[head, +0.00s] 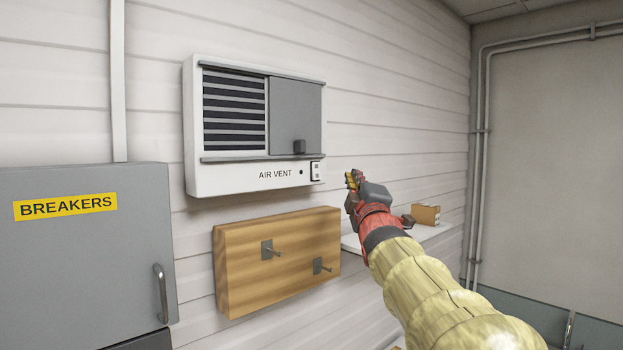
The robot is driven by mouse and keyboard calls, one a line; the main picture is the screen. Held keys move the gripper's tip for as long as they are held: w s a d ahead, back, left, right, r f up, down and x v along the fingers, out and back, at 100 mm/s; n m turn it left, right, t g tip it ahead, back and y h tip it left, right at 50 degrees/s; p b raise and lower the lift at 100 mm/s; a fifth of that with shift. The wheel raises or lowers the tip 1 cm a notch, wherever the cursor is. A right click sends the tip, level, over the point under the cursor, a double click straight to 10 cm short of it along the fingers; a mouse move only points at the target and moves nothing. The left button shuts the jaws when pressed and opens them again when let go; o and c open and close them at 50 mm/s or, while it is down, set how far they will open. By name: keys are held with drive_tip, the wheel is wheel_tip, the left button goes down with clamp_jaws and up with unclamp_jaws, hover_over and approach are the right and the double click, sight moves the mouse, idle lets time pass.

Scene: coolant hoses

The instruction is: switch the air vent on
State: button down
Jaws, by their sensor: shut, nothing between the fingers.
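The air vent (255,178) is a white wall box labelled AIR VENT. Dark slats (234,108) show on its left half, and a grey sliding panel (296,112) with a small dark knob (299,146) covers its right half. A small switch (316,171) sits at its lower right corner, beside a dark round dot (301,172). The dot looks unlit. My gripper (352,179) is shut and empty, a little to the right of the switch and apart from it in the picture. The exact gap in depth is hard to tell.
A wooden board (240,270) with two metal pegs hangs below the vent. A grey breaker cabinet (80,240) with a handle stands at the left. A white shelf (430,233) with a small cardboard box (426,215) lies behind my arm. The wall right of the vent is bare.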

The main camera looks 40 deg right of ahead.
sight(317, 171)
idle(0.4)
drive_tip(key=w+f+p, duration=0.1)
drive_tip(key=w+p, duration=0.1)
drive_tip(key=w, duration=0.6)
drive_tip(key=shift+w+a+p, duration=0.3)
drive_tip(key=shift+w+p, duration=0.05)
drive_tip(key=shift+w, duration=0.05)
drive_tip(key=shift+w+f, duration=0.15)
drive_tip(key=shift+w, duration=0.05)
idle(1.1)
drive_tip(key=shift+w, duration=0.25)
drive_tip(key=shift+w+b, duration=0.3)
idle(0.7)
drive_tip(key=shift+s, duration=0.1)
drive_tip(key=shift+s+b, duration=0.7)
